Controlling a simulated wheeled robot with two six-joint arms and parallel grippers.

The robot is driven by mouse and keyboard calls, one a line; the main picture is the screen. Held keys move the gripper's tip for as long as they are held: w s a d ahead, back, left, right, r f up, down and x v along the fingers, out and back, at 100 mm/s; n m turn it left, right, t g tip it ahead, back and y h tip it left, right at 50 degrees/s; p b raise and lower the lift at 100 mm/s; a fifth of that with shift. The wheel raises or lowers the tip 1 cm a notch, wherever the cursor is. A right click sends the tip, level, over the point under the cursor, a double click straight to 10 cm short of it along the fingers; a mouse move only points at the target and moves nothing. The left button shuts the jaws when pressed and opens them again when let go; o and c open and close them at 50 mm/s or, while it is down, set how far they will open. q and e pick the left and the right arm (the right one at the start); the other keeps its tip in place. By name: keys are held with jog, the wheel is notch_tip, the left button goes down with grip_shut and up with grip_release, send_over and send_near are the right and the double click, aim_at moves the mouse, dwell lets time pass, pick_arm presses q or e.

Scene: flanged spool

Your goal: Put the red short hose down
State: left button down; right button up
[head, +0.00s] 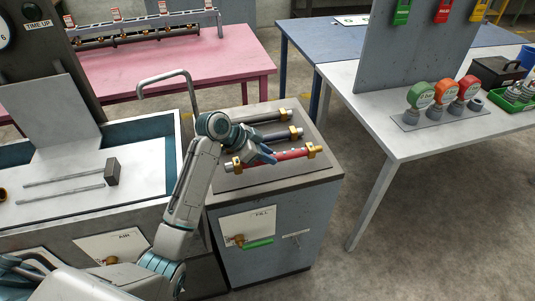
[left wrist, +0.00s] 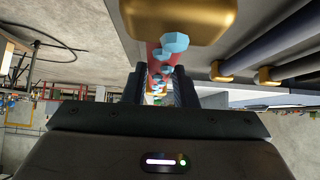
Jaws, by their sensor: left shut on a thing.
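The red short hose (head: 290,155) has brass fittings at its ends and is at the front of the grey cabinet top (head: 225,181). My left gripper (head: 264,157) is shut on its middle, from above. In the left wrist view the red hose (left wrist: 153,62) runs between the two dark fingers (left wrist: 158,88), with pale blue faceted blobs along it and a brass fitting (left wrist: 185,18) close by. I cannot tell whether the hose touches the top or hangs just above it. My right gripper is out of view.
Two dark hoses with brass fittings lie behind it, a middle one (head: 277,136) and a rear one (head: 262,117). A sink unit with a bent metal pipe (head: 163,76) stands left. A white table (head: 385,120) with gauges stands right, across a floor gap.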

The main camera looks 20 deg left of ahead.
pick_arm(q)
jog(key=shift+w+a, duration=0.25)
jog(key=shift+w, duration=0.75)
jog(key=shift+f+p, duration=0.3)
jog(key=shift+p, duration=0.1)
notch_tip(320, 180, down, 2)
jog(key=shift+f+p, duration=0.25)
jog(key=shift+p, duration=0.25)
jog(key=shift+f, duration=0.25)
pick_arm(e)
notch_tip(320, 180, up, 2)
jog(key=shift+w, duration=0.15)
pick_arm(q)
jog(key=c, duration=1.2)
grip_release()
jog(key=shift+f, duration=0.1)
jog(key=shift+o, duration=0.2)
jog(key=shift+a, duration=0.1)
